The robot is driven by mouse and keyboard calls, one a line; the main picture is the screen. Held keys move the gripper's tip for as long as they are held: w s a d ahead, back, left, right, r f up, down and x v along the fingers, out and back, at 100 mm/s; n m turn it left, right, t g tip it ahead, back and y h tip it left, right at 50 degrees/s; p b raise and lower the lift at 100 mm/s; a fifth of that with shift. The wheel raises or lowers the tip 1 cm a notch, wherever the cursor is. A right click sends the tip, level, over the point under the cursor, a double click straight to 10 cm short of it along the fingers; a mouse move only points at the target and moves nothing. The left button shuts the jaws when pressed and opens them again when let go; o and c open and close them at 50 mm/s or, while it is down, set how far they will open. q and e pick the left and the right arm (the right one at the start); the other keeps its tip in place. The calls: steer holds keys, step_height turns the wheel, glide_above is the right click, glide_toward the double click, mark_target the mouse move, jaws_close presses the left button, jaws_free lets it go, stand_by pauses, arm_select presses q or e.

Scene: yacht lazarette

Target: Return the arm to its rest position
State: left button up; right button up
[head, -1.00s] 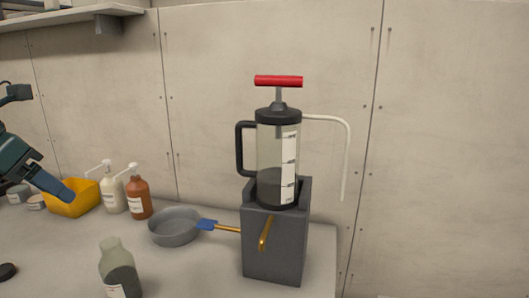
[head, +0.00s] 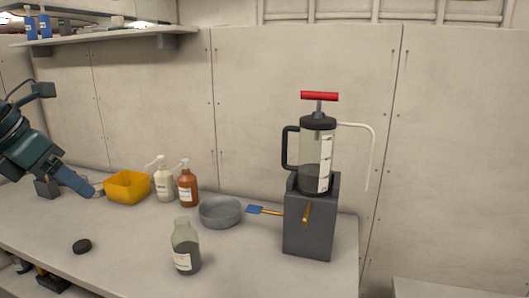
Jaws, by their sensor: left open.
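My left arm comes in from the left, and its gripper (head: 91,188) points down and right, beside the yellow container (head: 128,188). Its blue fingers are open, with nothing seen between them. I cannot tell whether the fingertips touch the container's wall. My right gripper is out of view. The clear pump jug (head: 313,155) with the red T-handle (head: 319,96) stands upright in the dark grey block (head: 309,240) on the worktop.
On the worktop (head: 120,255) are a white pump bottle (head: 163,184), a brown pump bottle (head: 187,187), a grey pan (head: 220,212), a blue-bladed brush (head: 262,210), an open-necked bottle (head: 185,249) and a black cap (head: 82,246). A shelf (head: 110,36) hangs above. The front left is mostly clear.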

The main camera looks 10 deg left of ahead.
arm_select(q)
steer(key=w+d+f+n+t+h, duration=0.1)
steer(key=w+d+f+n+h, duration=0.15)
steer(key=d+f+h, duration=0.4)
steer(key=w+d+f+n+t+h+p, duration=0.1)
steer(key=d+f+n+h, duration=0.25)
steer(key=d, duration=0.55)
steer(key=w+d+f+n+t+h, duration=0.25)
steer(key=d+f+h, duration=0.2)
steer(key=d, duration=0.35)
step_height(320, 180, down, 9)
steer(key=n+t+y, duration=0.6)
steer(key=n, duration=0.9)
steer(key=s+d+f+n+g+y, duration=0.1)
steer(key=s+f+n+g+y, duration=0.2)
steer(key=s+f+n, duration=0.3)
steer(key=s+d+f+n+g+y+p, duration=0.1)
steer(key=s+f+n, duration=0.5)
steer(key=f, duration=0.8)
steer(key=s+d+g+y, duration=0.1)
steer(key=s+g+y, duration=0.1)
steer(key=y, duration=0.1)
steer(key=shift+s+n, duration=0.35)
steer(key=shift+s, duration=0.05)
